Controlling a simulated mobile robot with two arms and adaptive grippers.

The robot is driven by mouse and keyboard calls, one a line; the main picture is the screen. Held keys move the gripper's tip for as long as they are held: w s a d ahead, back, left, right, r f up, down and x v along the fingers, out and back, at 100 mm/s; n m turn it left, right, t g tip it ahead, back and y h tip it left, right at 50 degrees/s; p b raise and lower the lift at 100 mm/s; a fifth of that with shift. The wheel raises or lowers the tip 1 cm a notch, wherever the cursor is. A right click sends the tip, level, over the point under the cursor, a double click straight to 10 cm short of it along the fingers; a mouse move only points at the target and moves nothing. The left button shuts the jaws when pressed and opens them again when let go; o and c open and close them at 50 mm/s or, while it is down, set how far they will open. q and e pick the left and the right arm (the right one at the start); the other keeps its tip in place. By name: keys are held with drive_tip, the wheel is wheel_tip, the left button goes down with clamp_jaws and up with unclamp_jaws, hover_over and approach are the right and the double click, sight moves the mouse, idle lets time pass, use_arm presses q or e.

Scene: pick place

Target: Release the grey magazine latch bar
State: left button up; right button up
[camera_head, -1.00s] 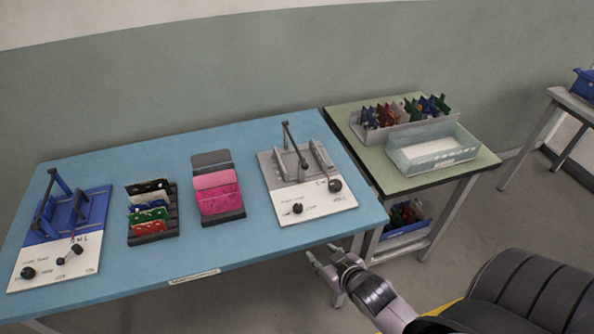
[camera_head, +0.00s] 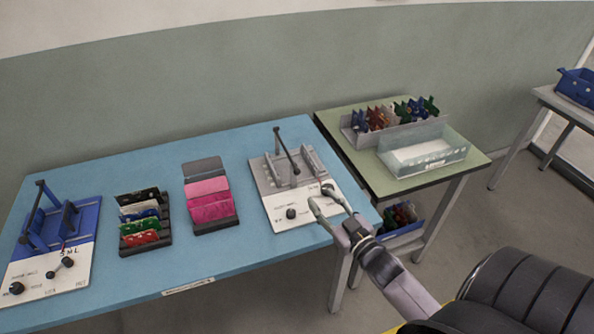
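The grey magazine (camera_head: 267,177) sits at the right end of the blue table, with a white labelled panel (camera_head: 300,207) and black knobs at its front. Its dark latch bar (camera_head: 286,150) stands up, tilted, above the grey bed. My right gripper (camera_head: 319,196) is open and empty, with its two fingers spread. In the picture it overlaps the front right corner of the white panel, near the right black knob (camera_head: 327,189). I cannot tell whether it touches. My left gripper is out of view.
A blue magazine (camera_head: 85,218) stands at the left end of the blue table (camera_head: 180,258). A rack of colourful cards (camera_head: 140,220) and a pink card holder (camera_head: 210,207) stand between. The green side table (camera_head: 385,187) holds a clear bin (camera_head: 450,150) and a grey rack (camera_head: 350,132).

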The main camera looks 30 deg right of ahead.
sight(299, 174)
drive_tip(key=w, duration=1.4)
drive_tip(key=shift+d+p, duration=0.3)
drive_tip(key=shift+p, duration=0.1)
drive_tip(key=shift+s, duration=0.1)
clamp_jaws()
drive_tip(key=shift+f, duration=0.1)
